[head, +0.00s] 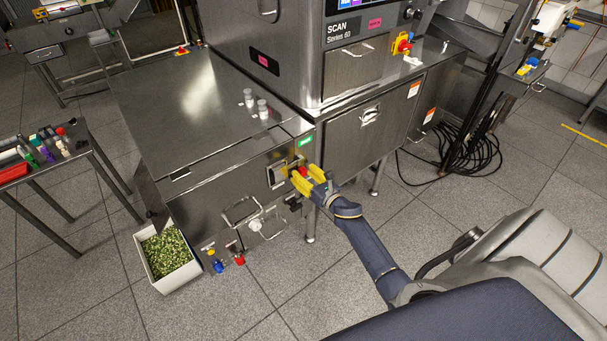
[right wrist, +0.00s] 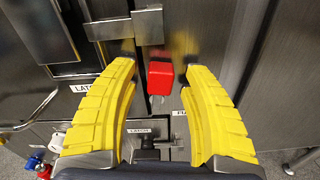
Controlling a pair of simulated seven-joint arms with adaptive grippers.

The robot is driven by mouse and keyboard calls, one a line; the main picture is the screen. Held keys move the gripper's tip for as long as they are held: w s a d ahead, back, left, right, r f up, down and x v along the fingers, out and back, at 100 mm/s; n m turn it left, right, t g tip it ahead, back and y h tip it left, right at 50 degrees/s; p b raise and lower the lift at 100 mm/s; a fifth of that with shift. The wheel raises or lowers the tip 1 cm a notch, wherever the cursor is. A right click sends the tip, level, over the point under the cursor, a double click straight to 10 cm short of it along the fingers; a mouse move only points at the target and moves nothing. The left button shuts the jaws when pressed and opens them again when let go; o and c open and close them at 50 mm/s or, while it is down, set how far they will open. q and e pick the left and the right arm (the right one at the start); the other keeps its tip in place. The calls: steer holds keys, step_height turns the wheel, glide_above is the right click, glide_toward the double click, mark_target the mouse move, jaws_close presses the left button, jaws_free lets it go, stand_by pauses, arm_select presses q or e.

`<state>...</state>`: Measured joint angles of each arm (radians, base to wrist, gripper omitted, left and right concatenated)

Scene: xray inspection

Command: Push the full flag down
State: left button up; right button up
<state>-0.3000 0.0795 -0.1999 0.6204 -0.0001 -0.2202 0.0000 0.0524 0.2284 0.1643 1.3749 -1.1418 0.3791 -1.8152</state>
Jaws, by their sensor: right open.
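A red block-shaped flag (right wrist: 160,77) stands out from the steel cabinet front in the right wrist view, in line with the gap between my right fingers. A white label starting with "F" (right wrist: 180,113) sits below it, partly hidden by the right finger. In the head view the red flag (head: 303,171) shows small between the yellow fingers. My right gripper (right wrist: 160,90) is open, with a finger on each side of the flag's line. The right gripper (head: 300,179) is at the cabinet's front right part in the head view. Whether it touches the flag is unclear. My left gripper is out of view.
A steel latch bar (right wrist: 124,27) is above left of the flag. A black fitting (right wrist: 147,148) with a "LATCH" label is below. A handle (head: 241,210), blue knob (head: 218,266) and red knob (head: 239,260) are on the cabinet's left. A white bin (head: 181,280) stands on the floor.

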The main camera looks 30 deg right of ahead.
steer(key=shift+c, duration=0.5)
jaws_close()
steer(key=shift+d, duration=0.1)
steer(key=m, duration=0.1)
steer(key=d+m, duration=0.1)
steer(key=m, duration=0.1)
steer(key=shift+d+f+m, duration=0.1)
steer(key=shift+f+m, duration=0.1)
steer(key=shift+m, duration=0.1)
steer(key=shift+w+d+f+m, duration=0.1)
steer(key=shift+d+f+m, duration=0.4)
steer(key=shift+m, duration=1.55)
steer(key=shift+w+d+f+m, duration=0.2)
steer(key=shift+f+m, duration=0.55)
steer(key=shift+m, duration=1.25)
steer(key=shift+s+d+f+m, duration=0.1)
steer(key=shift+d+f+m, duration=0.45)
steer(key=shift+m, duration=1.5)
steer(key=shift+a+f, duration=0.15)
